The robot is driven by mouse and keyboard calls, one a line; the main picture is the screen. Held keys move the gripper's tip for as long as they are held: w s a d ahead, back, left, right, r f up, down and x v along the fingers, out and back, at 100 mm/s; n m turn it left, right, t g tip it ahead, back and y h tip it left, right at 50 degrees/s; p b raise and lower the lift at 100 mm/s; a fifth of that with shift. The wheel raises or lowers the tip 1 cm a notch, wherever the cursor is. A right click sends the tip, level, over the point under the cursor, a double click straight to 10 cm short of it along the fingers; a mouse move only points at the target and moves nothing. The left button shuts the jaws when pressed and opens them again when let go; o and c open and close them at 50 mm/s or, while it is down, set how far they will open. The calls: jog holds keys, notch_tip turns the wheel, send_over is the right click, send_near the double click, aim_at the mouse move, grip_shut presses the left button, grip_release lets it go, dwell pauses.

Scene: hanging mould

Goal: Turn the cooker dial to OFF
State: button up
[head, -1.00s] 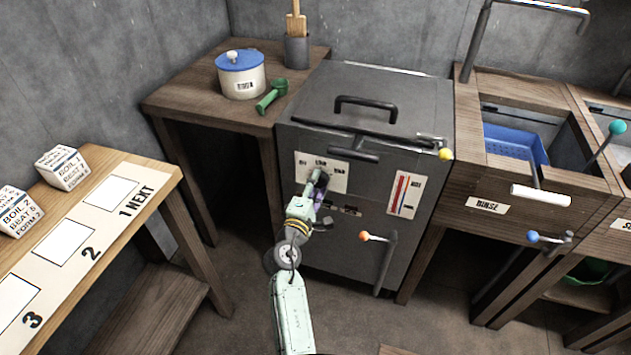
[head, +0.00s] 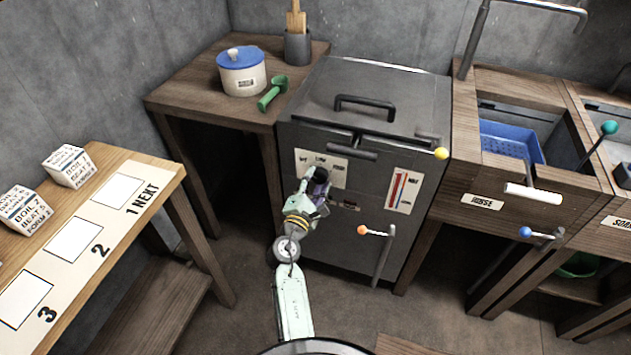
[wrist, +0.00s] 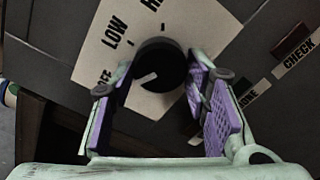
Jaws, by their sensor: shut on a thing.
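The cooker (head: 340,235) is a dark grey box with a white label plate (head: 303,160) on its front, marked OFF, LOW and a third word partly cut off. The dial (wrist: 165,62) is a round black knob over that plate in the wrist view. Its white mark points to the lower left in the wrist view, near the OFF word, a little below it. My gripper (wrist: 155,88) is shut on the dial, with one purple-padded finger on each side. In the head view my gripper (head: 318,183) covers most of the dial.
A lever with an orange knob (head: 362,230) stands on the cooker front, right of my gripper. A yellow-knobbed lever (head: 441,154) is at the lid's right edge. A temperature strip (head: 402,190) is on the right of the front. The sink unit (head: 500,185) stands to the right.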

jog(key=o, duration=1.2)
jog(key=shift+c, duration=0.2)
jog(key=shift+s, duration=0.1)
jog(key=v, duration=0.7)
jog(key=shift+s, duration=0.15)
